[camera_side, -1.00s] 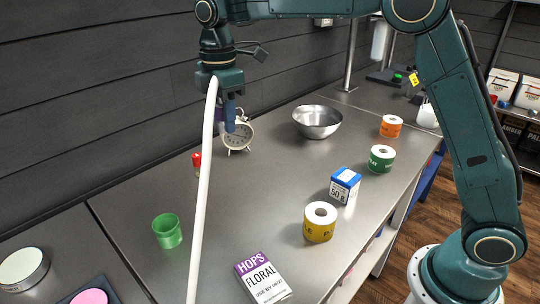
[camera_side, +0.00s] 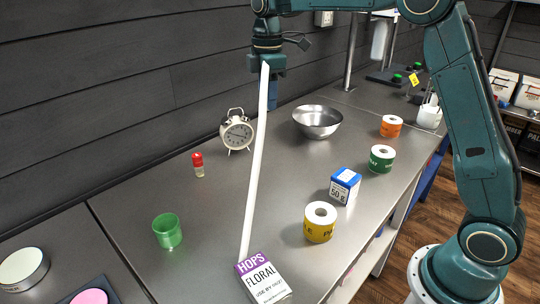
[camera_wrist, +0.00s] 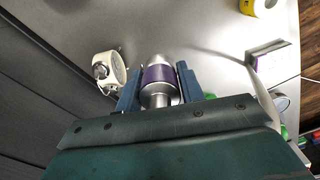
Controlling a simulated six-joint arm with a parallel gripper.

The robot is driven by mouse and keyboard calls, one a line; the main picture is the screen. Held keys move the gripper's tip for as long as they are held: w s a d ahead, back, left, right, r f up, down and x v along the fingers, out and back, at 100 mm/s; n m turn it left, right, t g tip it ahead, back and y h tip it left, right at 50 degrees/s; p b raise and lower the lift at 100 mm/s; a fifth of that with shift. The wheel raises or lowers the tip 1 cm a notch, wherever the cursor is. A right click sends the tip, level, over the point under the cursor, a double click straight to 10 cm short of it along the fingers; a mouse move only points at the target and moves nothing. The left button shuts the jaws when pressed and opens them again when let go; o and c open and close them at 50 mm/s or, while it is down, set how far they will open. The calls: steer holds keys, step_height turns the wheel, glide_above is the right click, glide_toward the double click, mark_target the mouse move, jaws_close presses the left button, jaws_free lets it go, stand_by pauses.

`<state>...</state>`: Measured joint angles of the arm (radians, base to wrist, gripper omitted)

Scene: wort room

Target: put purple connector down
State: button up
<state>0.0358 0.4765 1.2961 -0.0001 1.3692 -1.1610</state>
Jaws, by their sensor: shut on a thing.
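The purple connector (camera_wrist: 160,76), a silver fitting with a purple band, sits between the two blue fingers of my gripper (camera_wrist: 158,88) in the wrist view. The jaws are shut on it. In the side view my gripper (camera_side: 272,98) is raised over the back of the steel counter (camera_side: 305,185), between the alarm clock and the metal bowl. There the connector is hidden by the gripper and hose. A long white hose (camera_side: 256,170) runs from beside the gripper down towards the hops box at the front.
A white alarm clock (camera_side: 236,133) and a red-capped vial (camera_side: 198,165) stand left of my gripper. A metal bowl (camera_side: 317,121) is to the right. A green cup (camera_side: 167,231), hops box (camera_side: 263,279), blue box (camera_side: 345,186) and yellow roll (camera_side: 320,222) stand nearer. The counter's middle is clear.

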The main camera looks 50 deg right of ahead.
steer(key=shift+m, duration=0.4)
steer(key=d, duration=0.4)
steer(key=shift+s+d, duration=0.1)
steer(key=shift+s, duration=0.2)
glide_above(279, 168)
step_height(279, 168, down, 16)
steer(key=shift+w+d+r, duration=0.1)
steer(key=shift+r, duration=0.05)
steer(key=shift+f, duration=2.15)
steer(key=shift+f, duration=0.1)
steer(key=o, duration=1.1)
